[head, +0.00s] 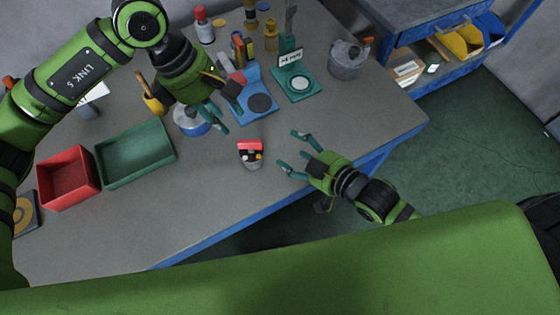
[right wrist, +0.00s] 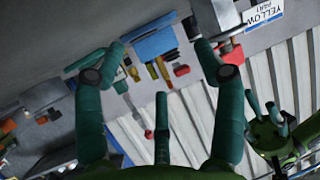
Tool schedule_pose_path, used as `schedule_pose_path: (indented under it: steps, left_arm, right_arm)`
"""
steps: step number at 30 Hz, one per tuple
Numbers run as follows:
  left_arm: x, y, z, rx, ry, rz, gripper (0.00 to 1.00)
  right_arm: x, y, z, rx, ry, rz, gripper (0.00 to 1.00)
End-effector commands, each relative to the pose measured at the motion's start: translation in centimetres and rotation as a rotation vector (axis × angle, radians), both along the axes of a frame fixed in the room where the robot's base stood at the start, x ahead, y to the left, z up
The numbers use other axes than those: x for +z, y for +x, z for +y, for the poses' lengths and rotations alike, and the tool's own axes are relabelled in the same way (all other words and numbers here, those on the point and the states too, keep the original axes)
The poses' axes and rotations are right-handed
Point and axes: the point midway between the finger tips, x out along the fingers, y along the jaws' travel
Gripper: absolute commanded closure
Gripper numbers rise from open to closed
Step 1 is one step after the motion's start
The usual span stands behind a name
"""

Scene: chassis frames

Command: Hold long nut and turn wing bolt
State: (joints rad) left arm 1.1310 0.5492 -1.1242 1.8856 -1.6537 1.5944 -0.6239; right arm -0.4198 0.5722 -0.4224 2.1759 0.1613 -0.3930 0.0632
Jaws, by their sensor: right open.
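I cannot make out a long nut or a wing bolt with certainty. A small dark holder with a red top and small yellow and white parts (head: 250,152) stands on the bench in the head view, between my two grippers. My right gripper (head: 289,149) is open and empty to the right of it, over the bench's front edge. Its teal fingers are spread in the right wrist view. My left gripper (head: 218,120) is above and left of the holder. It also shows in the right wrist view (right wrist: 268,112). Its fingers are too small to judge whether they hold anything.
A red bin (head: 67,178) and a green tray (head: 135,153) stand at the left of the grey bench. A blue stand (head: 255,88), a green stand (head: 298,88) and a grey pot (head: 347,58) stand further back. The front middle of the bench is clear.

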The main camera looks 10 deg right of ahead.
Motion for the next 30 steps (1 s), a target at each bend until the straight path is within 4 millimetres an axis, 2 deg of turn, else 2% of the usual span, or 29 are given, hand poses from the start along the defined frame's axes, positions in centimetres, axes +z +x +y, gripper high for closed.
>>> schedule_pose_path:
  steps: [1, 3, 8, 21, 30]
  left_arm:
    - [0.0, 0.0, 0.0, 0.0, 0.0, 0.0, 0.61]
    - [0.0, 0.0, 0.0, 0.0, 0.0, 0.0, 0.61]
    - [0.0, 0.0, 0.0, 0.0, 0.0, 0.0, 0.61]
    - [0.0, 0.0, 0.0, 0.0, 0.0, 0.0, 0.61]
    - [0.0, 0.0, 0.0, 0.0, 0.0, 0.0, 0.61]
  right_arm:
    - [0.3, -0.7, 1.5, 0.028, 0.024, 0.005, 0.3]
    - [0.5, -1.6, 3.0, 0.058, 0.048, 0.009, 0.3]
    - [0.8, -2.3, 4.8, 0.091, 0.076, 0.013, 0.3]
    - [-1.4, 1.7, 8.3, 0.093, 0.077, 0.014, 0.3]
    - [-1.9, 2.4, 8.9, 0.093, 0.076, 0.016, 0.3]
